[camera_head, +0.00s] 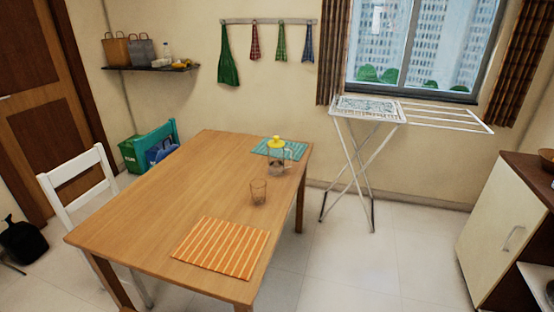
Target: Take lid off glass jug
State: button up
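The glass jug (275,159) stands upright near the far right corner of the wooden table (180,190). A yellow lid (276,141) sits on top of the jug. The jug is clear, with a handle that seems to be on its right side. It stands at the front edge of a teal placemat (262,148); whether its base is on the mat is hard to tell. My gripper is not in view.
A glass (259,192) stands in front of the jug. An orange striped placemat (221,247) lies at the table's near end. A white chair (80,185) is at the left, a drying rack (365,140) at the back right, a cabinet (500,225) at the right. Floor between is clear.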

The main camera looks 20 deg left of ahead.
aim_at(276, 143)
jog(key=i+u, duration=0.15)
jog(key=u, duration=0.2)
jog(key=i+u, duration=0.15)
jog(key=u, duration=0.25)
jog(key=i+l+u, duration=0.5)
jog(key=i+l, duration=1.05)
jog(key=l, duration=0.15)
jog(key=i+l, duration=0.4)
jog(key=l, duration=0.1)
